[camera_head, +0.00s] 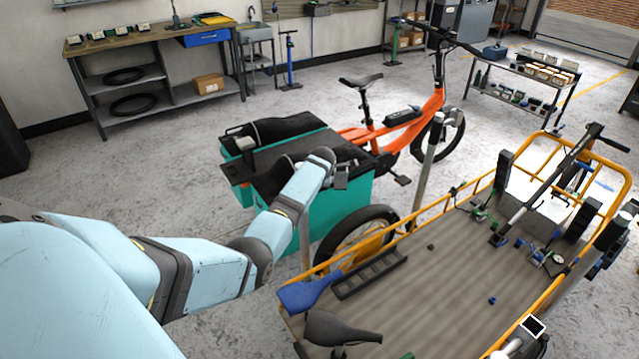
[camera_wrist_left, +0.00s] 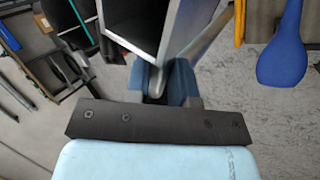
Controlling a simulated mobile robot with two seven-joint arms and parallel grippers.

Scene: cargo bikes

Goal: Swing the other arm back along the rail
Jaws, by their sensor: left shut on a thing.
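My left arm comes in from the left, and its gripper (camera_head: 343,172) is over the near edge of the teal cargo box. In the left wrist view, its blue-grey fingers (camera_wrist_left: 165,85) are shut on a grey metal arm (camera_wrist_left: 186,62). Much of the held part is hidden by the fingers. A grey upright post (camera_head: 305,225) stands below the gripper in the head view. A second grey post (camera_head: 424,170), with a clamp-like head, stands farther right. A yellow tubular rail (camera_head: 452,198) runs along the flat wooden bed. My right gripper is not in view.
An orange bike with a teal cargo box (camera_head: 345,205) stands behind the posts. A workbench (camera_head: 140,38) stands back left. Floor is clear between it and the bike.

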